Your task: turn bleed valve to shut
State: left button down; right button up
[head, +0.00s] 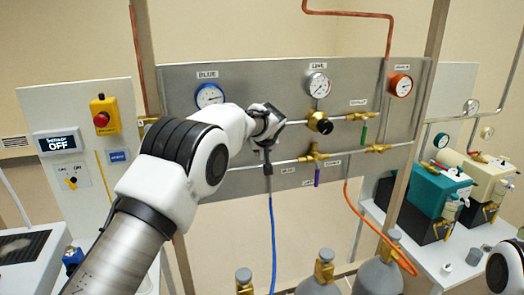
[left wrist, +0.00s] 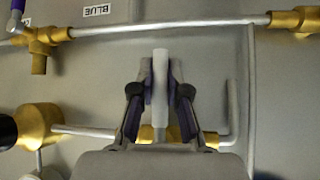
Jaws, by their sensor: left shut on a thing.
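My left gripper (head: 268,135) is in front of the grey panel (head: 345,85), left of the black-knobbed brass regulator (head: 319,122). In the left wrist view, its two fingers (left wrist: 160,85) are closed on a pale grey lever (left wrist: 160,70). This lever, apparently the bleed valve's, stands across the horizontal pipe. The valve's brass body (left wrist: 175,134) shows partly behind the fingers; the gripper hides the rest. In the head view, my arm and gripper cover this valve. The valve's label cannot be read. Only a part of my right arm shows at the lower right edge.
Nearby are a purple-handled brass valve (head: 316,156), a green-handled valve (head: 362,118), and blue (head: 209,95), white (head: 318,86) and red (head: 400,85) gauges. A blue hose (head: 272,235) hangs below my gripper. Gas cylinders (head: 379,276) stand in front.

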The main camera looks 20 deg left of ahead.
pick_arm(q)
jog(key=c, duration=1.2)
grip_release()
jog(key=shift+f, duration=0.1)
jog(key=shift+o, duration=0.2)
jog(key=shift+s+r, duration=0.25)
jog(key=shift+r, duration=0.15)
jog(key=v, duration=1.1)
jog(key=shift+s+d, duration=0.1)
jog(key=shift+s, duration=0.05)
jog(key=shift+f, duration=0.1)
